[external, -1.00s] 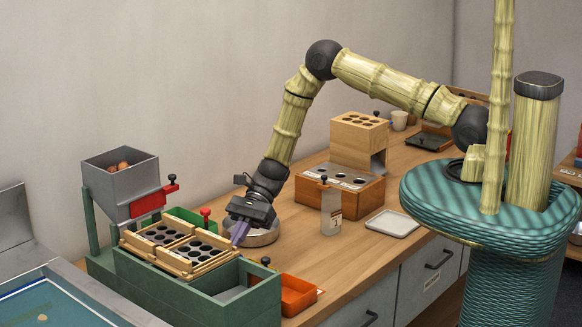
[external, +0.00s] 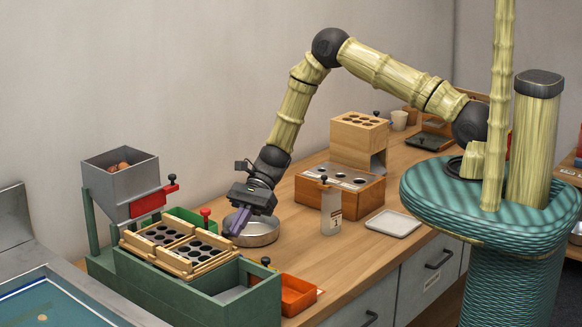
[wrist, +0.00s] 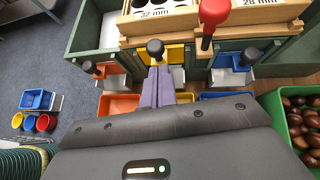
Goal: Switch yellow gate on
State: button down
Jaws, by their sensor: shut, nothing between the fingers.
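In the wrist view the yellow gate (wrist: 175,53) is a yellow panel in the front of the green sorting box, below the tray marked 32 mm. A black knob (wrist: 155,47) stands in front of it. My gripper (wrist: 157,72) has its purple fingers together and empty, with the tips just below this knob. Whether they touch it I cannot tell. In the external view my gripper (external: 232,231) is at the far right edge of the sorting box (external: 265,300); the yellow gate is hidden there.
An orange gate with a black knob (wrist: 90,67) is on the left and a blue gate with one (wrist: 250,56) on the right. A red knob (wrist: 212,14) rises close by. A green bin of chestnuts (wrist: 300,125) and a round metal pan (external: 260,232) are near.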

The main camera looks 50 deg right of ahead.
jog(key=w+d+r+b, duration=0.1)
jog(key=d+r+b, duration=0.2)
jog(key=d, duration=0.7)
jog(key=shift+w+d+r, duration=0.2)
jog(key=shift+w+d, duration=0.1)
jog(key=shift+d, duration=0.05)
jog(key=s+d+r+n+t+h, duration=0.2)
jog(key=s+d+r+n+h, duration=0.3)
jog(key=s+d+r+n, duration=0.2)
jog(key=s+d+r+n+t+h, duration=0.2)
jog(key=s+d+r+n+h, duration=0.4)
jog(key=s+d+n, duration=0.3)
jog(key=s+d+r, duration=0.1)
jog(key=s+d, duration=0.1)
jog(key=d, duration=0.1)
jog(key=shift+r, duration=0.25)
jog(key=shift+t, duration=0.3)
dwell(0.8)
